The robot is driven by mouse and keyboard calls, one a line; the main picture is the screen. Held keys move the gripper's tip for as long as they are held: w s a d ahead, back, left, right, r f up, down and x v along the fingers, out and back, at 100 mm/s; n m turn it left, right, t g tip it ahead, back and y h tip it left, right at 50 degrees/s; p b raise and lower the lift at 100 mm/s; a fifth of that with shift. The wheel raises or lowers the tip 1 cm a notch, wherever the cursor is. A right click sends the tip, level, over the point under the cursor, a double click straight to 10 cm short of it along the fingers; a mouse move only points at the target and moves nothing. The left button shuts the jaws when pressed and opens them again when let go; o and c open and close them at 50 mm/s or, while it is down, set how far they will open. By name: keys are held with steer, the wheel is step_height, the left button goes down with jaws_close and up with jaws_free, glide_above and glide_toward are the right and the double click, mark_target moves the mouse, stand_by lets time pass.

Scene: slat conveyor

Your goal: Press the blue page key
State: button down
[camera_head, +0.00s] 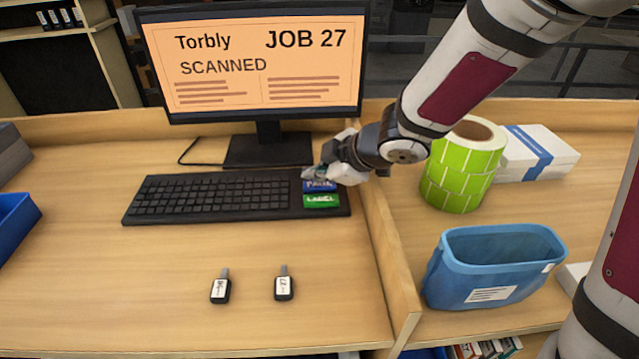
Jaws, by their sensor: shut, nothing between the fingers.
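The blue page key (320,186) is at the right end of the black keyboard (215,213), just above the green LABEL key (321,201). My gripper (312,174) is shut and empty. It comes in from the right, and its tip is at the far edge of the blue key, covering part of it. I cannot tell whether the tip touches the key or hovers over it. The monitor (255,105) behind the keyboard shows "Torbly", "JOB 27" and "SCANNED" on an orange screen.
Two small dark devices with labels, one left (221,288) and one right (284,284), lie in front of the keyboard. A wooden divider (390,255) runs along the right. Beyond it are a green label roll (455,180), a white box (540,155) and a blue bin (490,275).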

mark_target(318, 187)
steer(key=shift+s+d+f+b, duration=0.1)
steer(key=shift+s+f+b, duration=0.2)
steer(key=shift+f+b, duration=0.5)
stand_by(1.0)
steer(key=shift+r+p, duration=0.3)
steer(key=shift+p, duration=0.5)
step_height(318, 187, up, 5)
steer(key=p, duration=0.6)
steer(key=shift+w+r, duration=0.2)
steer(key=shift+r, duration=0.05)
stand_by(0.7)
